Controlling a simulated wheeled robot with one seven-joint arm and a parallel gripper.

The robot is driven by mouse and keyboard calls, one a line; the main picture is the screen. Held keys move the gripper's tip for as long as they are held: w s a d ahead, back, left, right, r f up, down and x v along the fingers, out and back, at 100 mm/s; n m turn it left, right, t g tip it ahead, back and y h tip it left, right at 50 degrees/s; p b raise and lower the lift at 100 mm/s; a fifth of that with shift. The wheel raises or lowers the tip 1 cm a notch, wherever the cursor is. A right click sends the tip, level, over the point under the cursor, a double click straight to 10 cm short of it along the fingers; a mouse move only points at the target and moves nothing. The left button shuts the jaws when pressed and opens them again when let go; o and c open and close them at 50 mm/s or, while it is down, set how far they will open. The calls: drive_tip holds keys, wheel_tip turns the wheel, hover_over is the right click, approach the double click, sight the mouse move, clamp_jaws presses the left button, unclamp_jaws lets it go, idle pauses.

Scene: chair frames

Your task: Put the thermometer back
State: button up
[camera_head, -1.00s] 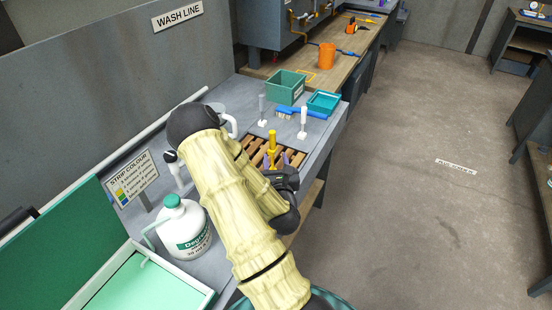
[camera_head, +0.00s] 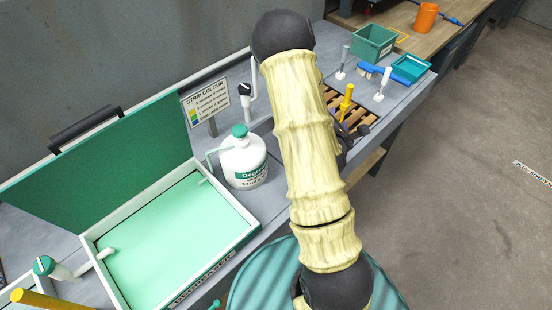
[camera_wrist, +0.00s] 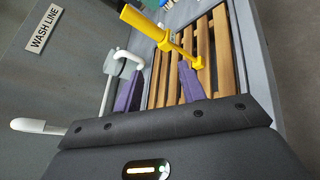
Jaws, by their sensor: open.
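A yellow, upright-handled tool (camera_head: 347,100) stands at the wooden slatted rack (camera_head: 366,117); I cannot tell whether it is the thermometer. In the wrist view the yellow tool (camera_wrist: 146,28) has a thick handle and a thin stem, just beyond my fingertips. My gripper (camera_wrist: 160,88) is open, with two purple fingers pointing at the slats and nothing seen between them. In the head view my gripper (camera_head: 352,125) is largely hidden behind my arm, close to the yellow tool.
A white degreaser jug (camera_head: 243,163) and a strip colour sign (camera_head: 207,103) stand left of my arm. An open green-lined case (camera_head: 172,232) is at the front left. A green bin (camera_head: 372,44), teal tray (camera_head: 411,68) and white-handled tool (camera_head: 384,82) are behind the rack.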

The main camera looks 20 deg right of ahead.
drive_tip(key=s+a+m+g+y, duration=0.1)
drive_tip(key=a+m+g+y, duration=0.4)
drive_tip(key=a+m, duration=0.8)
drive_tip(key=s+a+r+m+g+y, duration=0.4)
drive_tip(key=s+a+r+m, duration=0.2)
drive_tip(key=s+a, duration=0.4)
drive_tip(key=shift+s+a+m, duration=0.3)
drive_tip(key=shift+a+m, duration=0.4)
drive_tip(key=shift+a, duration=0.15)
drive_tip(key=shift+r, duration=0.1)
